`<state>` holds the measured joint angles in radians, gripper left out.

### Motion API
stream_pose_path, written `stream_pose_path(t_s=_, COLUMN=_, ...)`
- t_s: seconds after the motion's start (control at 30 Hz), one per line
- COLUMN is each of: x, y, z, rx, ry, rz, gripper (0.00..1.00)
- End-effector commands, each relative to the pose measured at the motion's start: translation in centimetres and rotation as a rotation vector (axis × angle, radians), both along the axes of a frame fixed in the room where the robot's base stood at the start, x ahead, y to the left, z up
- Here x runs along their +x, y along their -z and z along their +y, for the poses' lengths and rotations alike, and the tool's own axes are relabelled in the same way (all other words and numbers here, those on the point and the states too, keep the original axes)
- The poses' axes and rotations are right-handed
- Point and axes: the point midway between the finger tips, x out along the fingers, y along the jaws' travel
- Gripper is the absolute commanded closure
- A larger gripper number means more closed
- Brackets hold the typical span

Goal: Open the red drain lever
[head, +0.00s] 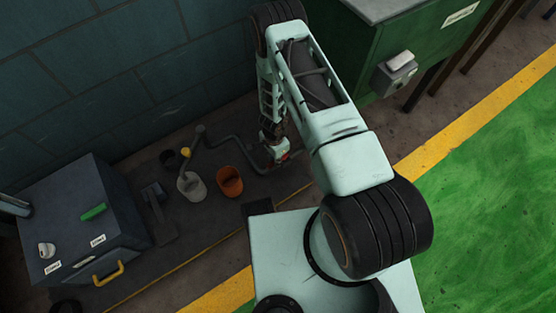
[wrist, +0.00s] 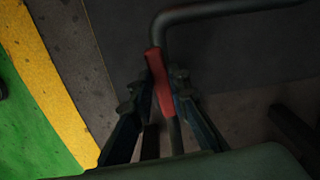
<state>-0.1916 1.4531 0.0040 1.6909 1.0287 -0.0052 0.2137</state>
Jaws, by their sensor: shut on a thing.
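The red drain lever (wrist: 160,82) shows in the wrist view as a red grip joined to a grey pipe (wrist: 215,12) that bends off to the right. My gripper (wrist: 162,88) has its two fingers on either side of the red grip and is shut on it. In the head view my gripper (head: 278,152) is low at the floor by the pipe, with a small bit of red at its tip. Most of the lever is hidden there by the gripper.
An orange bucket (head: 229,182) and a pale bucket (head: 191,186) stand left of my gripper. A dark grey box (head: 75,215) with a yellow handle stands at the left. A green cabinet (head: 400,45) stands behind my arm. Green floor (head: 490,190) lies open at the right.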

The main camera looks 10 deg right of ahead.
Motion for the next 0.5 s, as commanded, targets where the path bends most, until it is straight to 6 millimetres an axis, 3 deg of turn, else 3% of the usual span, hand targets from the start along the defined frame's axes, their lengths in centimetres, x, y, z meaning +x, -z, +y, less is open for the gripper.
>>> stream_pose_path(t_s=0.5, x=0.25, y=0.03, z=0.5, rx=0.002, ry=0.093, rz=0.002, gripper=1.0)
